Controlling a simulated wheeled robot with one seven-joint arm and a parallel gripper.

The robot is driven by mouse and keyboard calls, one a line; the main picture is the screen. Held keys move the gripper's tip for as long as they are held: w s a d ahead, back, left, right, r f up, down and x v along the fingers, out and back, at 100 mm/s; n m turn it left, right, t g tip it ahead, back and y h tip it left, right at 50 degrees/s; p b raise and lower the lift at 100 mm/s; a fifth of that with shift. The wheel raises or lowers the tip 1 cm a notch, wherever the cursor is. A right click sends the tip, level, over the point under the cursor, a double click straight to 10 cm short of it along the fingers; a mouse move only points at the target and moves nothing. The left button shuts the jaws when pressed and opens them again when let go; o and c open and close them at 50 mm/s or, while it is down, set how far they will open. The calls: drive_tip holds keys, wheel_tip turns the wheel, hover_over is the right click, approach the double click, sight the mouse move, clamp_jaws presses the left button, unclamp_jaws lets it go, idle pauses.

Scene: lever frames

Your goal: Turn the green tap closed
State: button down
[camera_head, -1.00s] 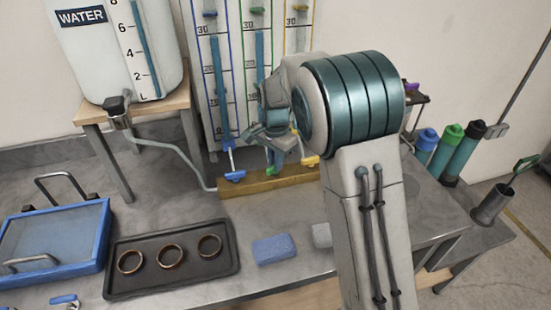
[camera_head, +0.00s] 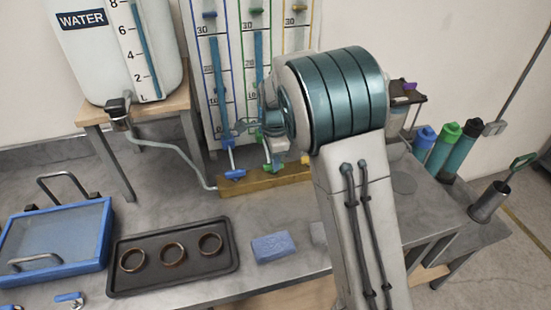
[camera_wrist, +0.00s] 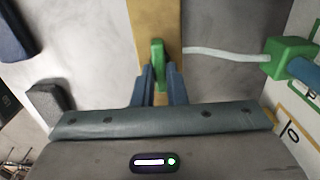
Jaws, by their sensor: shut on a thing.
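The green tap (camera_wrist: 157,58) shows in the wrist view on the yellow-brown bar (camera_wrist: 146,20). Its handle lies lengthwise along the bar, across the line of the pale tube (camera_wrist: 225,54). My gripper (camera_wrist: 160,78) is shut on the handle, with one blue-grey finger on each side. In the head view a little of the green tap (camera_head: 267,167) shows at the bar (camera_head: 262,184), largely hidden by my gripper (camera_head: 274,156). The blue tap (camera_head: 235,174) stands to its left on the bar.
Gauge tubes on a white panel (camera_head: 226,20) rise behind the bar. A water tank (camera_head: 90,60) stands at left. A tray with rings (camera_head: 127,285), a blue box (camera_head: 55,255) and a blue sponge (camera_head: 273,247) lie in front. A green connector (camera_wrist: 288,62) is right in the wrist view.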

drive_tip(key=shift+r, duration=0.15)
drive_tip(key=c, duration=1.5)
unclamp_jaws()
drive_tip(key=shift+o, duration=0.2)
wheel_tip(320, 180, up, 14)
drive_tip(key=shift+b, duration=0.3)
drive_tip(key=s+d+r+n+t, duration=0.1)
drive_tip(key=s+d+n, duration=0.6)
drive_tip(key=s+d, duration=0.35)
drive_tip(key=s+d+f+n+t, duration=0.1)
drive_tip(key=s+n, duration=0.3)
drive_tip(key=s, duration=0.4)
drive_tip(key=s+d+f+n+t, duration=0.1)
drive_tip(key=s+d+f+n, duration=0.3)
drive_tip(key=s, duration=0.3)
drive_tip(key=shift+s+f, duration=0.2)
drive_tip(key=shift+s, duration=0.2)
